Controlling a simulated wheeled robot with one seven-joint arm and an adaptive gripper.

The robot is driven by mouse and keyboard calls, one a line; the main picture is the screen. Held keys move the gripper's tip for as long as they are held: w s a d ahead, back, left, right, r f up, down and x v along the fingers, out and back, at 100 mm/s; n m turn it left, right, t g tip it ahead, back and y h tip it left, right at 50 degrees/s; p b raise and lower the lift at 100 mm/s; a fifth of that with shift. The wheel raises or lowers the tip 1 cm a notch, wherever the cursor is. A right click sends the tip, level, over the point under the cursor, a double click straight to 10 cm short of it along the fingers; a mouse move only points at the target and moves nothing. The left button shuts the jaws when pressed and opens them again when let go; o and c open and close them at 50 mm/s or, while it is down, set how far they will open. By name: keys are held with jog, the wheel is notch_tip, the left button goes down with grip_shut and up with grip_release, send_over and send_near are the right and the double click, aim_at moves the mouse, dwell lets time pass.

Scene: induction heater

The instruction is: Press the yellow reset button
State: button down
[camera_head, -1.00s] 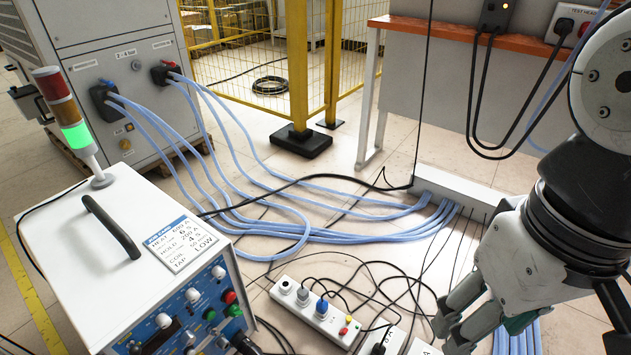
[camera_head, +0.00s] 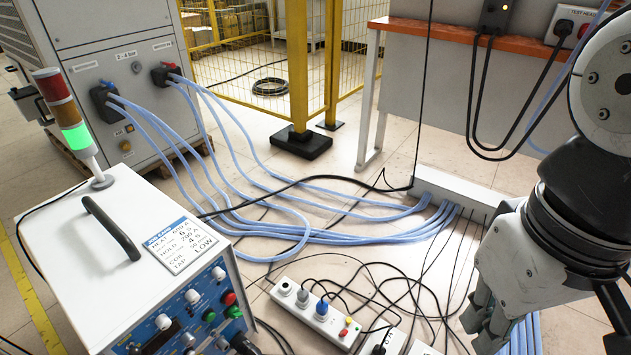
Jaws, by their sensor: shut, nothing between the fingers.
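A small yellow button (camera_head: 348,320) shows on the right end of a white power strip (camera_head: 312,314) on the floor, with a red one just below it. A small amber button (camera_head: 129,128) shows on the front of the grey cabinet at the back left. No label is legible on either, so I cannot tell which is the reset button. My gripper (camera_head: 478,322) is at the lower right, pointing down to the left. Its fingers are shut and empty. It stands to the right of the strip in the picture, apart from both buttons.
The white heater box (camera_head: 80,235) with knobs and colored buttons stands at lower left, bearing a signal tower (camera_head: 66,125) lit green. Blue hoses (camera_head: 330,238) and black cables cross the floor. A yellow fence (camera_head: 300,65) and a bench (camera_head: 400,95) stand behind.

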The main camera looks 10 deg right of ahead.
dwell(0.8)
jog(key=shift+a+r+p, duration=0.1)
jog(key=shift+r+p, duration=0.75)
jog(key=shift+p, duration=0.05)
